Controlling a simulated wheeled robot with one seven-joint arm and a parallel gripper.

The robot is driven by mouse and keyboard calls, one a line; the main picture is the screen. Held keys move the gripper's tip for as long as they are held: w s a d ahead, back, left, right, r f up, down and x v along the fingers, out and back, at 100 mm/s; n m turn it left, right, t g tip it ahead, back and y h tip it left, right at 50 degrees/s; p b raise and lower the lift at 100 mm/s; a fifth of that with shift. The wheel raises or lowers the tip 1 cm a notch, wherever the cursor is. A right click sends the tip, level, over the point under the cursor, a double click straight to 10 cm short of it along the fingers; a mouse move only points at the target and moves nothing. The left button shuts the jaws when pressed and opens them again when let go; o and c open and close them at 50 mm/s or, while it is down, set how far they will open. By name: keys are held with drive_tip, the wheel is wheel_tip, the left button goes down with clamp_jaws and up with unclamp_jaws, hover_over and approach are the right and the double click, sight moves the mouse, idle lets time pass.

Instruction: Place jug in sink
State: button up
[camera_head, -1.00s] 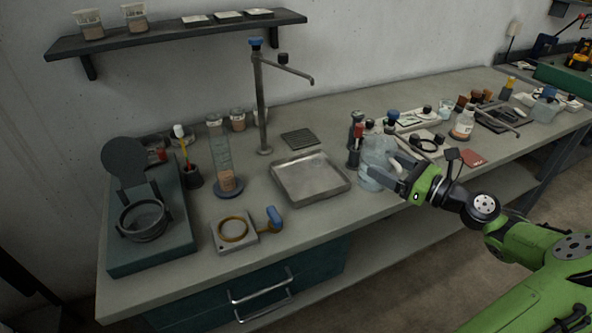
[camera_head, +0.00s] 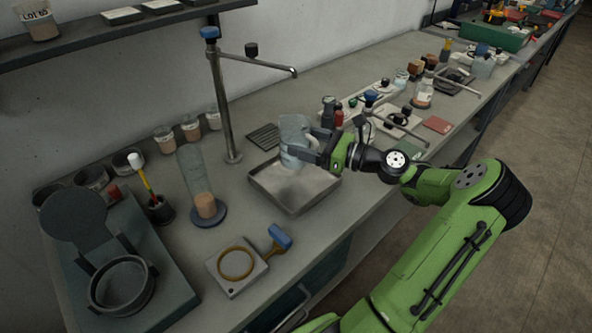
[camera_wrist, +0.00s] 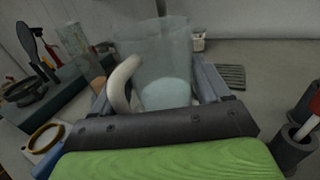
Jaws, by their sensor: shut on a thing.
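The jug (camera_head: 294,135) is a clear, pale bluish vessel with a whitish handle. My gripper (camera_head: 318,150) is shut on it, from its right side in the head view. The jug is upright and appears over the back right part of the sink (camera_head: 289,203), a shallow square metal basin; I cannot tell whether its base touches the bottom. In the wrist view the jug (camera_wrist: 164,65) stands between my fingers, with its curved handle on the left. The sink is hidden in the wrist view.
A tap (camera_head: 226,95) rises behind the sink, its spout above the jug's level. A tall cylinder (camera_head: 199,185) stands left of the sink.

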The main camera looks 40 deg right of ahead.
sight(306, 164)
wheel_tip(306, 164, down, 7)
drive_tip(key=shift+b, duration=1.25)
drive_tip(key=shift+r, duration=0.1)
drive_tip(key=o, duration=1.1)
drive_tip(key=p+v, duration=0.3)
drive_tip(key=v, duration=0.9)
